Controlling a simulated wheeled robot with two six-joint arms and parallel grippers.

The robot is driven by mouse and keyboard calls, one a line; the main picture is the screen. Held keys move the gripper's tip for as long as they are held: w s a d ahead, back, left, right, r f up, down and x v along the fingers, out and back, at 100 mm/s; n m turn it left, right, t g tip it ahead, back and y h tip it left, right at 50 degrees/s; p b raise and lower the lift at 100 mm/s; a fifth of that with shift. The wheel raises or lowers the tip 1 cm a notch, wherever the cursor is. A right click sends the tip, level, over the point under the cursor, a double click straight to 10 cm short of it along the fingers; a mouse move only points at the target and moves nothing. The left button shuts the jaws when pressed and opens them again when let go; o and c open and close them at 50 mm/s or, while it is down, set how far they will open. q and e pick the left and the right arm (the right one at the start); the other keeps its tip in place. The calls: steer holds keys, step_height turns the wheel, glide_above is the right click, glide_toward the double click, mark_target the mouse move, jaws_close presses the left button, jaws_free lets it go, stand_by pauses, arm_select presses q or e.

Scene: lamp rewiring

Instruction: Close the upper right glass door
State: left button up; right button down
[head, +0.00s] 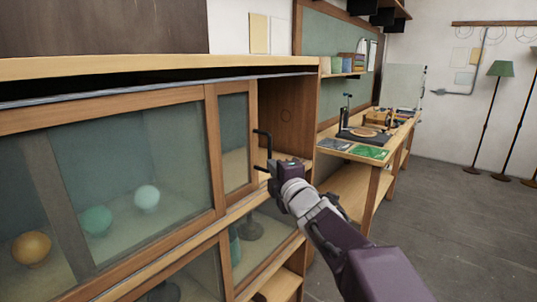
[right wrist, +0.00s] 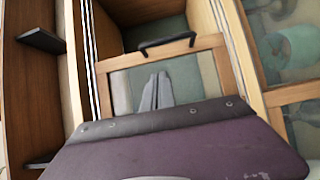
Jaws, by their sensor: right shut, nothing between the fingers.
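The upper right glass door (head: 234,143) is a wood-framed pane in the cabinet's upper row. To its right an open gap shows the cabinet's bare wooden inside (head: 285,112). A black bar handle (head: 268,143) stands out from the door's right edge; it also shows in the right wrist view (right wrist: 166,41). My right gripper (head: 277,170) is at the handle's lower end in the head view. In the right wrist view its grey fingers (right wrist: 157,78) are together and empty, in front of the pane beside the handle. I cannot tell whether they touch the handle. My left gripper is out of view.
A larger upper left glass door (head: 135,160) covers several globes, with lower glass doors (head: 190,280) beneath. A workbench (head: 375,160) with tools and boards stands beyond the cabinet. Floor lamps (head: 490,115) stand at the far right. The floor (head: 460,220) between is clear.

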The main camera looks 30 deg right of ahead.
glide_toward(270, 151)
steer(key=w+a+r, duration=0.1)
steer(key=w+a, duration=0.3)
steer(key=w+d+p, duration=0.1)
steer(key=d, duration=0.1)
steer(key=w+d+p, duration=0.1)
steer(key=w+d, duration=0.1)
steer(key=shift+p, duration=0.4)
